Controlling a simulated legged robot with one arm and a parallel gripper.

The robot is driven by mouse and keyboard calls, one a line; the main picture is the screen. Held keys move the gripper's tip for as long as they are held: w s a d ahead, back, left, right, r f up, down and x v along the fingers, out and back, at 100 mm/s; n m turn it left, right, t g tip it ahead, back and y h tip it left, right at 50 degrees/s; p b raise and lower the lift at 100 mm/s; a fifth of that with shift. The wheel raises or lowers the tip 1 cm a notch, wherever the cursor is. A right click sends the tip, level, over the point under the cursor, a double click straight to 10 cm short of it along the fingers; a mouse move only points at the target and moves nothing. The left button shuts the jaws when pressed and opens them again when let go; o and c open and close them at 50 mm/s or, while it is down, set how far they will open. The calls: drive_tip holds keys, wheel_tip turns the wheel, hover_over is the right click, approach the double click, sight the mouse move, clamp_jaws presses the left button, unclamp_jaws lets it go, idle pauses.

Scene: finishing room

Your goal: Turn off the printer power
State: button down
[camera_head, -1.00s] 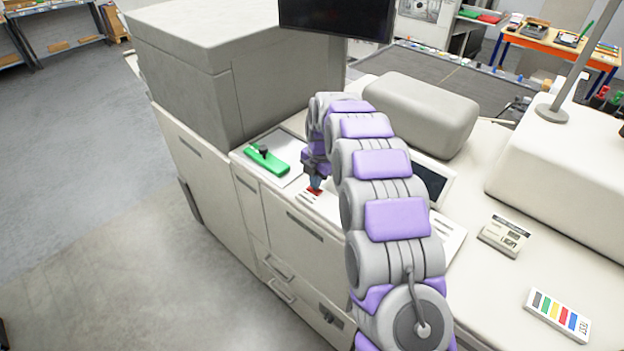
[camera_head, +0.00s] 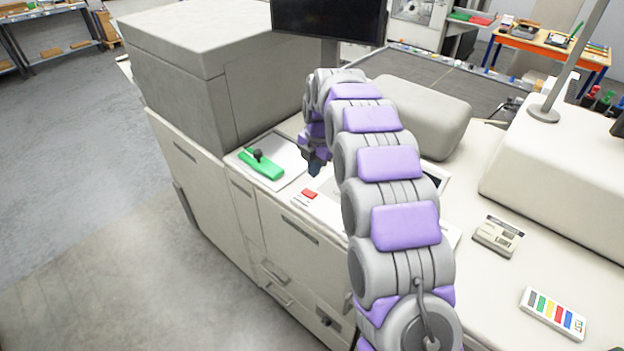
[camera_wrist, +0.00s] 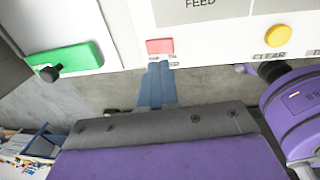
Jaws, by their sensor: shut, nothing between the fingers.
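The printer (camera_head: 285,222) is a large cream machine with a control ledge. A small red switch (camera_head: 309,193) sits near the ledge's front edge, on a white panel. The switch also shows in the wrist view (camera_wrist: 160,46), with small lettering below it that I cannot read fully. My gripper (camera_head: 315,170) is shut and empty, just behind and above the switch in the head view, apart from it there. In the wrist view its blue-grey fingers (camera_wrist: 159,70) end just below the switch in the picture. I cannot tell whether the switch is on or off.
A green lever with a black knob (camera_head: 262,164) lies left of the switch. A yellow button (camera_wrist: 279,34) is beside the word CLEAR, and FEED is printed above. A dark monitor (camera_head: 329,20) stands behind. A colour-strip card (camera_head: 553,313) lies at right. Floor at left is clear.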

wheel_tip(320, 180, up, 10)
drive_tip(key=shift+s+d+r, duration=0.15)
drive_tip(key=shift+s+d, duration=0.1)
drive_tip(key=shift+s, duration=0.1)
drive_tip(key=s+d+m+b, duration=0.1)
drive_tip(key=s+d+m, duration=0.35)
drive_tip(key=s, duration=0.35)
drive_tip(key=s+d+m+g+b, duration=0.1)
drive_tip(key=s+d+m, duration=0.2)
drive_tip(key=s+m, duration=0.3)
drive_tip(key=s+d+m+b, duration=0.1)
drive_tip(key=s+d+m, duration=0.3)
drive_tip(key=s, duration=0.5)
drive_tip(key=s+d+f+m+b, duration=0.1)
drive_tip(key=s+f+m, duration=0.2)
drive_tip(key=s, duration=0.5)
drive_tip(key=s+d+f+m+g+b, duration=0.1)
drive_tip(key=s+d+f+m, duration=0.1)
drive_tip(key=s+f+m, duration=0.2)
drive_tip(key=s+d+f+m+h+b, duration=0.1)
drive_tip(key=s+f+m, duration=0.3)
drive_tip(key=s, duration=0.9)
drive_tip(key=d+m, duration=0.1)
drive_tip(key=m, duration=0.2)
drive_tip(key=shift+f+g, duration=0.15)
drive_tip(key=shift+g, duration=0.15)
drive_tip(key=shift+d, duration=0.1)
